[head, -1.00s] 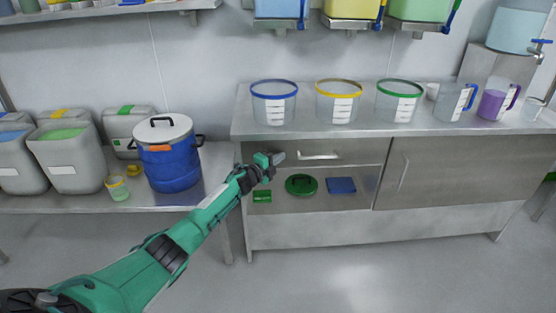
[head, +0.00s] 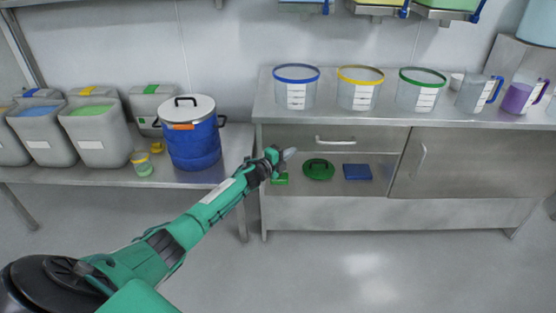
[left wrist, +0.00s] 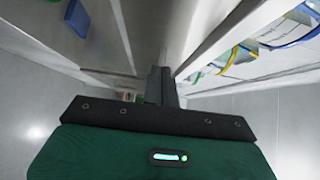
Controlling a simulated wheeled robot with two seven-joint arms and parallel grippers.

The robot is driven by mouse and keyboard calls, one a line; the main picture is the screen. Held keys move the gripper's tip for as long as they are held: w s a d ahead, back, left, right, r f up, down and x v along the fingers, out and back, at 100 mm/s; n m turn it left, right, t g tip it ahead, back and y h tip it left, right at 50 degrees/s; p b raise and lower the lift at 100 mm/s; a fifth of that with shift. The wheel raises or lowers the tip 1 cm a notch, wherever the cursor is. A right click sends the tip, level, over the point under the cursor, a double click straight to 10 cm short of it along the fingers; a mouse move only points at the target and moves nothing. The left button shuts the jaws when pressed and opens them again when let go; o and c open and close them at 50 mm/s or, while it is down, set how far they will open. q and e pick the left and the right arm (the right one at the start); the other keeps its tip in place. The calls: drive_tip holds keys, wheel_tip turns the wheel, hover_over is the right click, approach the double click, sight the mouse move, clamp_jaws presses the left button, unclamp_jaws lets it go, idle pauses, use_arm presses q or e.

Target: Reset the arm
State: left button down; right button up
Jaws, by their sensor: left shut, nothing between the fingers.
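My left arm comes in from the lower left of the head view. Its gripper (head: 285,157) is in front of the open cabinet shelf, below the counter edge. The fingers are together and empty; in the left wrist view the closed fingers (left wrist: 161,86) also show with nothing between them. My right gripper is in neither view.
A steel counter (head: 400,118) holds tubs with blue (head: 297,88), yellow (head: 360,88) and green (head: 421,90) rims. The shelf below has a green lid (head: 318,169) and a blue item (head: 357,172). A blue drum (head: 193,146) stands on the left bench (head: 100,178). The floor in front is clear.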

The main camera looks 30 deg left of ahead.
use_arm(q)
drive_tip(key=v, duration=0.6)
drive_tip(key=shift+d+r+p, duration=0.2)
drive_tip(key=shift+r+p, duration=0.05)
drive_tip(key=shift+p, duration=0.05)
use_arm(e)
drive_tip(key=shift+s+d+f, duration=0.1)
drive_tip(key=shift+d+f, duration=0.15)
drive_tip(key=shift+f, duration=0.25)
